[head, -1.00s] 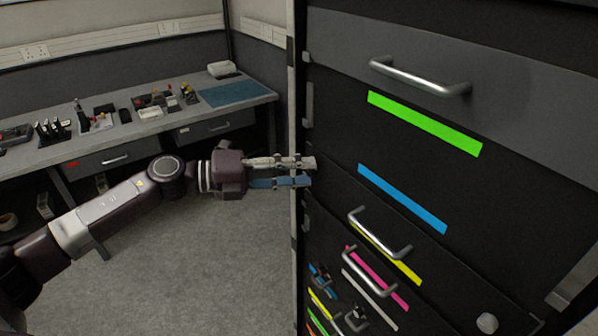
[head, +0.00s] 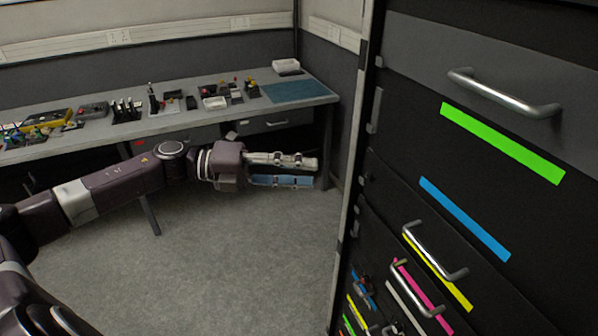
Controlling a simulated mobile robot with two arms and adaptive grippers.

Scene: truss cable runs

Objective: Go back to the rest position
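My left gripper (head: 282,171) shows in the middle of the head view, its arm coming in from the left. Its two fingers point right and stand apart, with a visible gap and nothing between them. It hangs in front of the workbench and above the grey floor, left of the black drawer cabinet (head: 408,140) and apart from it. My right gripper is not in the head view.
The cabinet fills the right side, with metal handles (head: 503,95) and coloured strips such as a green one (head: 502,142). A grey workbench (head: 180,120) with several tools and a blue mat (head: 295,91) runs along the back. The floor (head: 235,250) between is clear.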

